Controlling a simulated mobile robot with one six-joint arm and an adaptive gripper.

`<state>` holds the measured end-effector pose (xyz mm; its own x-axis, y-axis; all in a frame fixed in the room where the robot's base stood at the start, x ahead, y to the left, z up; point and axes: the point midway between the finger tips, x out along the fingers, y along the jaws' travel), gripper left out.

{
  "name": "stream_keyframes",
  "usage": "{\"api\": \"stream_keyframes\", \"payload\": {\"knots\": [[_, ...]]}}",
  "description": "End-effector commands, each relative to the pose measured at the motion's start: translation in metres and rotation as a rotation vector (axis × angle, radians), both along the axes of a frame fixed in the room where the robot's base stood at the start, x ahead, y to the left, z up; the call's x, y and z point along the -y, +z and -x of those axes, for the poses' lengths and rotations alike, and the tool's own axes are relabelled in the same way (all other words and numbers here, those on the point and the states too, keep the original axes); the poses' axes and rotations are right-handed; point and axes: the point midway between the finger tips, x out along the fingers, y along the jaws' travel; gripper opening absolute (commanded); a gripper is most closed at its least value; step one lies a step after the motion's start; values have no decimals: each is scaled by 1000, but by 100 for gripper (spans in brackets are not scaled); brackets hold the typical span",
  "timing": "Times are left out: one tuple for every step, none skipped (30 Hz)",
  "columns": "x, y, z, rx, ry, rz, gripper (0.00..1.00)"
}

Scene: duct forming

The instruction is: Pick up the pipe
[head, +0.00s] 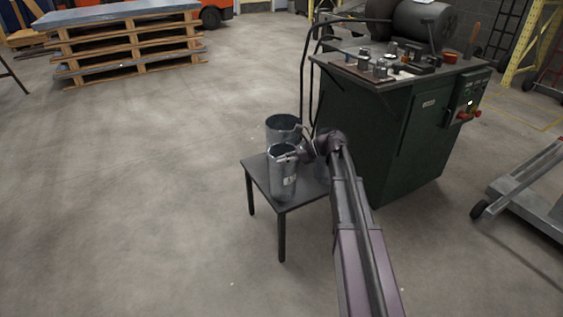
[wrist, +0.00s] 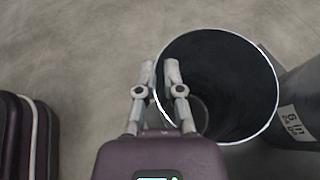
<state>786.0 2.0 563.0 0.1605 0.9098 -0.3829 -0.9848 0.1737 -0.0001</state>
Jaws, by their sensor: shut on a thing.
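A grey metal pipe (head: 282,178), open at the top with a small pale label, stands upright at the front of a small dark table (head: 257,172) in the head view. My gripper (head: 293,156) is at its upper right rim. In the wrist view, my gripper (wrist: 159,68) is shut on the left wall of the round pipe (wrist: 235,85), with one finger inside and one outside. I cannot tell whether its lower end touches the table. A second pipe (head: 283,124) stands behind it. My arm hides part of the tabletop.
A labelled grey cylinder (wrist: 302,110) is close right of the held pipe in the wrist view. A green machine bench (head: 395,140) with tools stands right of the table. Stacked pallets (head: 125,50) are at back left. The floor left is clear.

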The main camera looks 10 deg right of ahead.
Motion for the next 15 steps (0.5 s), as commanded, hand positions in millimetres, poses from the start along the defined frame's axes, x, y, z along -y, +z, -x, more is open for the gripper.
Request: {"api": "stream_keyframes", "payload": {"knots": [[0,7,0,0,0,-1,0],[0,9,0,0,0,-1,0],[0,12,0,0,0,-1,0],[0,15,0,0,0,-1,0],[0,17,0,0,0,-1,0],[0,21,0,0,0,-1,0],[0,24,0,0,0,-1,0],[0,27,0,0,0,-1,0],[0,31,0,0,0,-1,0],[0,34,0,0,0,-1,0],[2,31,10,1,-1,-1,0],[5,30,21,-1,0,-1,0],[7,31,28,-1,0,-1,0],[10,32,35,0,-1,-1,0],[13,32,44,1,-2,-1,0]]}}
